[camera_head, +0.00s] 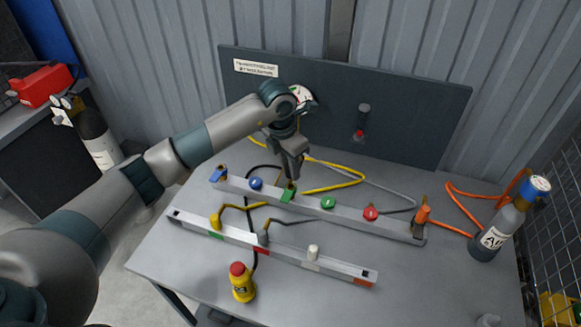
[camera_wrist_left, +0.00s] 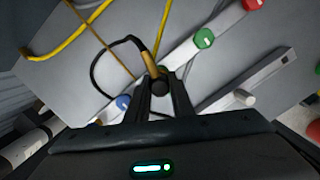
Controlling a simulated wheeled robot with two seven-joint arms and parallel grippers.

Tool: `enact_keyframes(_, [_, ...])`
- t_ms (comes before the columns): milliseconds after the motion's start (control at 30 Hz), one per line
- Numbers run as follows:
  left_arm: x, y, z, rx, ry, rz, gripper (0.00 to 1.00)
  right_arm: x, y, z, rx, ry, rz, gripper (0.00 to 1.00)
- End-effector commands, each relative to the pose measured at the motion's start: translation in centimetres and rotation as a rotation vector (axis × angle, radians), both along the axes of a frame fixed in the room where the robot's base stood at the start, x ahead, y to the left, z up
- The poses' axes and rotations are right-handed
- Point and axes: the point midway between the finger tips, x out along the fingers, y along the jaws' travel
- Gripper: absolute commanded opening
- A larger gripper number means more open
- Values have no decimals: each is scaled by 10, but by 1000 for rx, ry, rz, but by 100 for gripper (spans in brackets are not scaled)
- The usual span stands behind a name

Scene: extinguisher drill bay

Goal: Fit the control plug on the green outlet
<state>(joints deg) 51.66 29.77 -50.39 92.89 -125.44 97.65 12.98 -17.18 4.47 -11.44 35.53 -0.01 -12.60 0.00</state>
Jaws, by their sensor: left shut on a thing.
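My left gripper (camera_head: 291,175) points down over the rear rail (camera_head: 345,219), right above a green block (camera_head: 288,195) that seems to be the green outlet. It is shut on a brass-coloured plug with a dark round end, seen between the fingers in the left wrist view (camera_wrist_left: 150,62). A black hose runs from the plug. The plug's lower end is close to or in the green block; I cannot tell if it is seated. A green knob (camera_head: 328,202) is to the right on the same rail; it also shows in the left wrist view (camera_wrist_left: 203,39). My right gripper is not in view.
A blue knob (camera_head: 256,183) and a red knob (camera_head: 371,213) flank the spot. The front rail (camera_head: 325,265) holds yellow, grey and white pieces. A yellow bottle (camera_head: 242,285) and a grey cylinder (camera_head: 492,238) stand on the table. Hoses lie behind; a dark panel (camera_head: 420,110) stands at the back.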

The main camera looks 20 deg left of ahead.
Motion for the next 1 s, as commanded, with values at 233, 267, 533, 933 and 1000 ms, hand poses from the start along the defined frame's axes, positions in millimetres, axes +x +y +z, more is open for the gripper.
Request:
enact_keyframes(233, [0, 0, 0, 0, 0, 0, 0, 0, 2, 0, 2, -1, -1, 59])
enact_keyframes(267, [0, 0, 0, 1, -1, 0, 0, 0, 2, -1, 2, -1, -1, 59])
enact_keyframes(533, [0, 0, 0, 0, -1, -1, 0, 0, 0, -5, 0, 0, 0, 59])
enact_keyframes(933, [0, 0, 0, 0, 0, 0, 0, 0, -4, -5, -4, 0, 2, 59])
enact_keyframes(1000, [0, 0, 0, 0, 0, 0, 0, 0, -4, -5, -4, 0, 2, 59])
